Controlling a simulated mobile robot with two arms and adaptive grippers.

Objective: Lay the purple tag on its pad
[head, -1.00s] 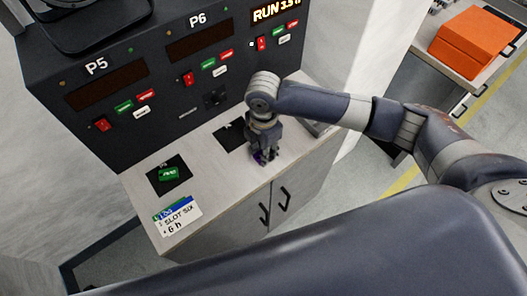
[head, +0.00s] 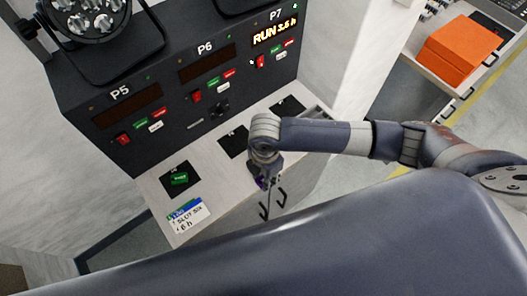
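The purple tag (head: 261,183) shows as a small purple patch at the fingertips of my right gripper (head: 264,182), mostly hidden by the fingers. The gripper points down and appears shut on it, over the counter's front edge by the cabinet handles. Three black square pads lie on the counter: one below P5 (head: 166,185) with a green tag (head: 180,178) on it, a bare one below P6 (head: 232,145), and one below P7 (head: 288,104). The purple tag is apart from the pads in the picture. My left gripper is not in view.
The dark panel (head: 190,120) with displays and buttons stands behind the pads. Slot cards (head: 188,215) lie at the counter's front left corner. A round lamp (head: 98,18) sits on top of the panel. An orange box (head: 458,50) stands on another bench at the right.

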